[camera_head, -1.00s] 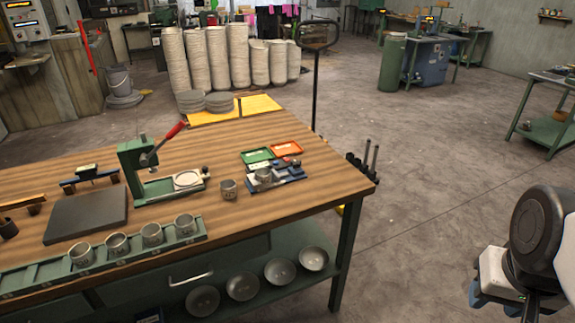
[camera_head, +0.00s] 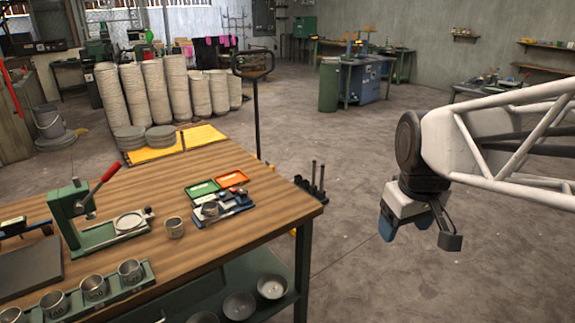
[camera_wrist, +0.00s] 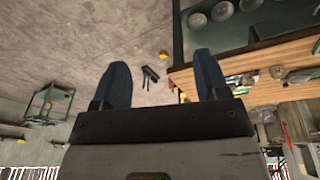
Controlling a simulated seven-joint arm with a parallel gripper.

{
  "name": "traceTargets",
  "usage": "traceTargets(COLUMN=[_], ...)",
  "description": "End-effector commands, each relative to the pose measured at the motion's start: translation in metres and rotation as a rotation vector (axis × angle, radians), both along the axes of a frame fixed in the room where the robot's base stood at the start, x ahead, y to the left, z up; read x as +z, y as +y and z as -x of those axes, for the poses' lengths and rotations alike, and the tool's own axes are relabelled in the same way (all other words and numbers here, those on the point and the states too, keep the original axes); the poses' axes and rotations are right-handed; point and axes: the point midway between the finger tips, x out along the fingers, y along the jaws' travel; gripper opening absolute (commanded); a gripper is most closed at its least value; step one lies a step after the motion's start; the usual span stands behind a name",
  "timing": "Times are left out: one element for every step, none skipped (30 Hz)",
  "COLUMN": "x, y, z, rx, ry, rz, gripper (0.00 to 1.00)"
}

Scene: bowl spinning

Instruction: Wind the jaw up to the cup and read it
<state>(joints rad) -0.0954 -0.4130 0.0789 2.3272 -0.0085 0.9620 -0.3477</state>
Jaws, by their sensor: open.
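A metal cup (camera_head: 210,209) sits in a small blue-and-grey measuring fixture (camera_head: 225,204) near the right end of the wooden bench. The fixture's jaw is too small to make out, and so is any reading. Another cup (camera_head: 175,227) stands on the bench just left of the fixture. My gripper (camera_head: 418,232) hangs over open floor, well right of the bench and apart from everything. In the wrist view its two blue fingers (camera_wrist: 163,82) are spread apart with nothing between them.
A green press (camera_head: 95,215) with a red lever stands left of the fixture. A green rack (camera_head: 90,298) holds several cups in front. Green (camera_head: 203,188) and orange (camera_head: 230,178) trays lie behind the fixture. Open floor separates the bench's right edge from my gripper.

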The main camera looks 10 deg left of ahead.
Motion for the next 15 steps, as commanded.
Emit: traceTargets(x=[0.002,0.003,0.005,0.006,0.007,0.008,0.009,0.009,0.010,0.010,0.011,0.011,0.011,0.011,0.011], y=[0.006,0.010,0.014,0.017,0.021,0.026,0.030,0.034,0.039,0.043,0.047,0.053,0.057,0.061,0.067], z=[-0.013,-0.020,-0.030,-0.036,-0.044,-0.053,-0.060,-0.067,-0.076,-0.083,-0.089,-0.099,-0.105,-0.112,-0.121], rx=[0.042,0.067,0.100,0.125,0.151,0.185,0.210,0.235,0.269,0.294,0.320,0.353,0.378,0.403,0.437], ry=[0.006,0.007,0.011,0.013,0.015,0.018,0.020,0.022,0.026,0.027,0.030,0.033,0.034,0.037,0.039], rz=[0.006,0.010,0.015,0.018,0.022,0.027,0.030,0.034,0.039,0.042,0.045,0.050,0.053,0.057,0.061], gripper=[0.68,0.68,0.68,0.68,0.68,0.68,0.68,0.68,0.68,0.68,0.68,0.68,0.68,0.68,0.68])
